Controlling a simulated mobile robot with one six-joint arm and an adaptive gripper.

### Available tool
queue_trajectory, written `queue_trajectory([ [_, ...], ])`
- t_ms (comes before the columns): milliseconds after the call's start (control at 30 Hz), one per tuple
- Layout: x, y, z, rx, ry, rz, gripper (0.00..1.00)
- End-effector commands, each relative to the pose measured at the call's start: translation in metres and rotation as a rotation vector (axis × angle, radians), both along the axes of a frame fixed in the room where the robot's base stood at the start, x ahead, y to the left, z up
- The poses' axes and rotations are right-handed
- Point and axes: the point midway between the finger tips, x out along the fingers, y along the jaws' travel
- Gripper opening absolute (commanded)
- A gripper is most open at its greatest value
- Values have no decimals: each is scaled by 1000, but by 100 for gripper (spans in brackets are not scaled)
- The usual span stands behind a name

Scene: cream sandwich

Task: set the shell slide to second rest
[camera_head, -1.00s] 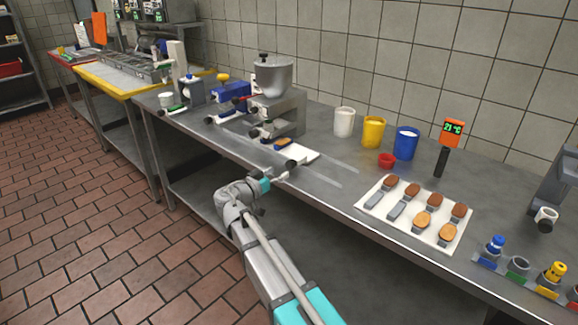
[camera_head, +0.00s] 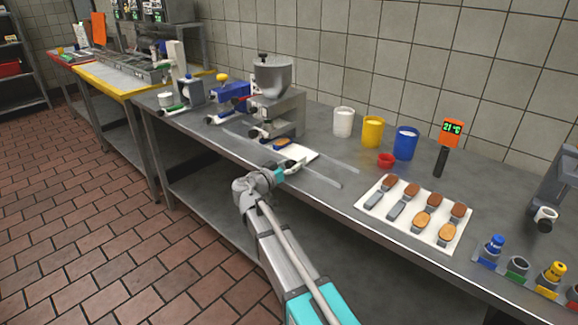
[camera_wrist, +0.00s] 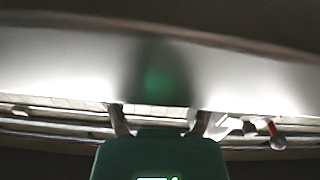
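The shell slide (camera_head: 302,155) is a white plate at the front of the depositor machine (camera_head: 276,90), between two pale rails on the steel counter. A brown oval shell (camera_head: 282,144) lies at its left end. My gripper (camera_head: 296,165) is at the slide's front edge, where its dark knob showed earlier; the knob is now hidden. In the wrist view my gripper's two fingers (camera_wrist: 160,116) stand apart, with the bright slide surface (camera_wrist: 60,70) filling the picture beyond them. I see nothing clamped between them, and contact with the knob cannot be told.
A white tray (camera_head: 391,219) of several shells lies to the right, near a 21 °C display (camera_head: 451,132). Blue and dark devices (camera_head: 231,98) stand to the left.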

Motion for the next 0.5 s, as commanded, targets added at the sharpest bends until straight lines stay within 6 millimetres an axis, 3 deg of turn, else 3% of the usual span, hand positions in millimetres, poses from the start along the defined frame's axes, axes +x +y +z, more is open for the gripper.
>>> queue_trajectory([
  [33, 0, 0, 0, 0, 0, 0, 51],
  [300, 0, 1, 0, 0, 0, 0, 1],
  [500, 1, 2, 0, 0, 0, 1, 0],
])
